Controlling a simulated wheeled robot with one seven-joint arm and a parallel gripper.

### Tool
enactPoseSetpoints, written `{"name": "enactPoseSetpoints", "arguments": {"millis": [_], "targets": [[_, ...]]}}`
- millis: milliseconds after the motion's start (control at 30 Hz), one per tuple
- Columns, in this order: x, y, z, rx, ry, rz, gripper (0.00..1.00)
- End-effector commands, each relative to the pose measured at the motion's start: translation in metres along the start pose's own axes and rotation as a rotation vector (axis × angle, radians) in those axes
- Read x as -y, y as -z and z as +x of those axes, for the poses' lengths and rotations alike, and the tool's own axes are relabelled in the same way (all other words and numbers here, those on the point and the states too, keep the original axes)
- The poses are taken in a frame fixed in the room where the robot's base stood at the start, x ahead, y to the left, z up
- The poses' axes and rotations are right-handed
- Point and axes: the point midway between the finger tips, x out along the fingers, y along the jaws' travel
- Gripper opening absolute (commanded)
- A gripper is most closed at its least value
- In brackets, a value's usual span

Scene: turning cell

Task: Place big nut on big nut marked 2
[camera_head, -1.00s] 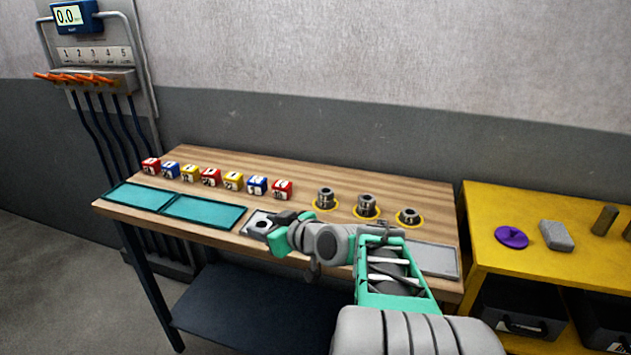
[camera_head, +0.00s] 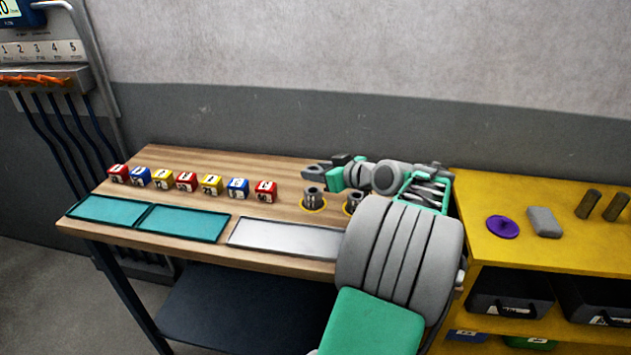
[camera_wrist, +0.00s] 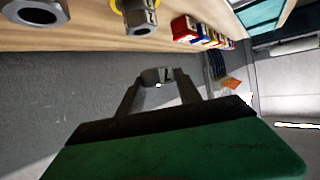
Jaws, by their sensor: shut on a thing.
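My gripper (camera_head: 318,170) reaches over the back of the wooden table, behind and a little above the nearest standing nut. In the wrist view, my gripper (camera_wrist: 157,82) is shut on a grey big nut (camera_wrist: 155,75), which bears a dark mark. A grey nut (camera_head: 312,199) stands in a yellow ring, with dark marks on its side; a marked nut also shows at the top of the wrist view (camera_wrist: 140,22). A second nut (camera_head: 352,201) stands to its right, partly hidden by my arm. I cannot read the numbers surely. The held nut is apart from the standing ones.
A row of red, blue and yellow numbered cubes (camera_head: 186,181) stands left of the nuts. Two teal mats (camera_head: 182,222) and a bare metal plate (camera_head: 284,237) lie along the front. A yellow bench (camera_head: 520,262) with a purple disc (camera_head: 502,227) is at the right.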

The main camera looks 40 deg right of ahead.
Motion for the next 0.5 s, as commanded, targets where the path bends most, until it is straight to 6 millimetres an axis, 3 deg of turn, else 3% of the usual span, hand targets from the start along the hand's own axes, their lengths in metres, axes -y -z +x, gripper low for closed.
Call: {"name": "enactPoseSetpoints", "arguments": {"millis": [100, 267, 400, 500], "targets": [[-0.008, -0.010, 0.019, -0.002, 0.000, -0.002, 0.00], [-0.014, -0.020, 0.033, -0.001, -0.001, -0.002, 0.00], [-0.013, -0.042, 0.040, -0.001, -0.002, -0.001, 0.00], [-0.014, -0.045, 0.042, -0.003, -0.003, -0.004, 0.00]]}}
